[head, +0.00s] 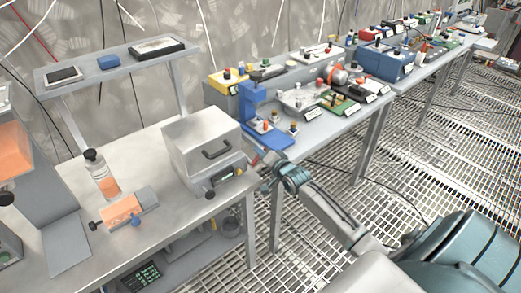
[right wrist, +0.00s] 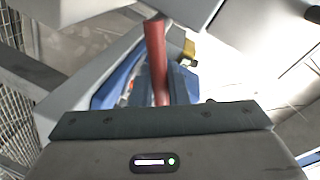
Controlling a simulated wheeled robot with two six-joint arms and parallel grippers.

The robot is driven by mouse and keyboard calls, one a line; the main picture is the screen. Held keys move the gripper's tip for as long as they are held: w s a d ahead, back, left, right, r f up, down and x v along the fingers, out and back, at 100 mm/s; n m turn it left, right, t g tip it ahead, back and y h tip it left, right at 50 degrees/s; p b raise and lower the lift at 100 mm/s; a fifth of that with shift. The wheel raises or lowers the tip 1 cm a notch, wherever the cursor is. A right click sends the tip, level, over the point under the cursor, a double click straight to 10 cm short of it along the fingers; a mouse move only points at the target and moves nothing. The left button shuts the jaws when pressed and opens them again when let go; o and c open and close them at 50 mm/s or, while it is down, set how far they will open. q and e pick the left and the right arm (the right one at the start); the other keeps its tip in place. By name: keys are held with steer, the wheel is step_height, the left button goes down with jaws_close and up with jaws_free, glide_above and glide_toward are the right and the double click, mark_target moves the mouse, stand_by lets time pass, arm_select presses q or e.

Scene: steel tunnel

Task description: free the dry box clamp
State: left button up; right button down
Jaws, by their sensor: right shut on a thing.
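The dry box, a pale grey box (head: 190,146) with a dark front handle (head: 217,149), stands on the right end of the near steel bench. Its lid looks closed. A red clamp lever (right wrist: 156,62) stands up in the middle of the right wrist view. My right gripper (head: 264,170) is beside the right side of the box, at the bench's right edge, and is shut on the red lever. In the head view the lever is mostly hidden by the gripper. My left gripper does not show.
A bottle with orange contents (head: 101,172) and a small orange-and-grey device (head: 122,211) stand left of the box. A blue stand (head: 256,112) is close behind my right gripper on the second bench.

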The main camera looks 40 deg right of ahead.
steer(key=shift+d+f+m+b, duration=0.3)
steer(key=shift+f+m+b, duration=0.25)
steer(key=shift+m, duration=0.65)
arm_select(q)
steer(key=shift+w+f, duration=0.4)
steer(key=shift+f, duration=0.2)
arm_select(e)
steer(key=shift+f+m+y, duration=0.35)
steer(key=shift+m+y, duration=0.05)
steer(key=shift+m, duration=0.1)
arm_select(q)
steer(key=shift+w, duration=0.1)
arm_select(e)
steer(key=c, duration=1.5)
jaws_free()
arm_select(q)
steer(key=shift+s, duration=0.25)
